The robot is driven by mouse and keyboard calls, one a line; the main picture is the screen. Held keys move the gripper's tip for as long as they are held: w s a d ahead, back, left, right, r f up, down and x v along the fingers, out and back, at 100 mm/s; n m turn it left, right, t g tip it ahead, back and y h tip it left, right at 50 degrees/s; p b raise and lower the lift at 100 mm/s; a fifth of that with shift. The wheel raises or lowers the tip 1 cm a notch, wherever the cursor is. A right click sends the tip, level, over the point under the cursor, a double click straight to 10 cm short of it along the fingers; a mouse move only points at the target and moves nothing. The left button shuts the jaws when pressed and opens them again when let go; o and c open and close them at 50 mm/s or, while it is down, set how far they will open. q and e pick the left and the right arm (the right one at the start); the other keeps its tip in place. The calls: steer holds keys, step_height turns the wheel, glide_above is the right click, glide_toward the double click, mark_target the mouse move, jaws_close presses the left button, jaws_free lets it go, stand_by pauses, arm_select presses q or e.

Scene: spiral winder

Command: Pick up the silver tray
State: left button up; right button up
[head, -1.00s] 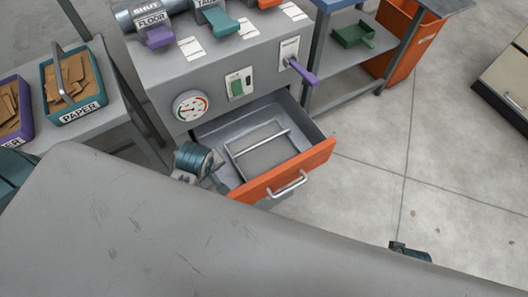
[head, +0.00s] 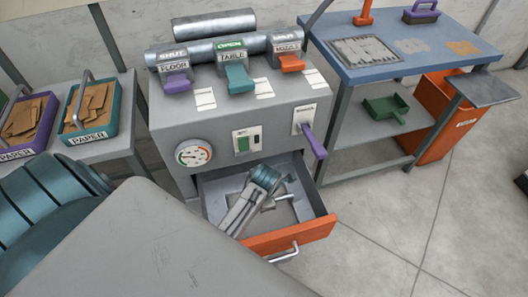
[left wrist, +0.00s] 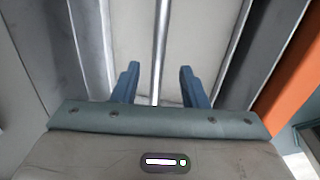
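The silver tray (head: 284,215) lies inside the open drawer, with a thin bar handle across its top. It is partly hidden by my left arm in the head view. In the left wrist view the tray (left wrist: 205,30) fills the area ahead, its handle bar (left wrist: 160,45) running between the blue fingers. My left gripper (left wrist: 158,75) is open, with a finger on each side of the bar and a gap to both. In the head view its fingertips are hidden in the drawer. My right gripper is not in view.
The drawer's orange front (head: 290,238) and side walls stand close around my left gripper. A purple lever (head: 314,143) sticks out above the drawer's right side. Paper bins (head: 88,112) stand at left, a blue table (head: 390,55) at right. Open floor lies at the right.

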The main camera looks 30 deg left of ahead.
arm_select(q)
steer(key=shift+w+a+f, duration=0.1)
steer(key=shift+w+f, duration=0.05)
steer(key=shift+f, duration=0.45)
steer(key=shift+w+a+f, duration=0.1)
steer(key=shift+f, duration=0.5)
steer(key=f, duration=0.3)
steer(key=shift+w+a+f+b, duration=0.2)
steer(key=shift+a+f+b, duration=0.1)
steer(key=shift+a, duration=0.05)
steer(key=shift+f, duration=0.4)
jaws_close()
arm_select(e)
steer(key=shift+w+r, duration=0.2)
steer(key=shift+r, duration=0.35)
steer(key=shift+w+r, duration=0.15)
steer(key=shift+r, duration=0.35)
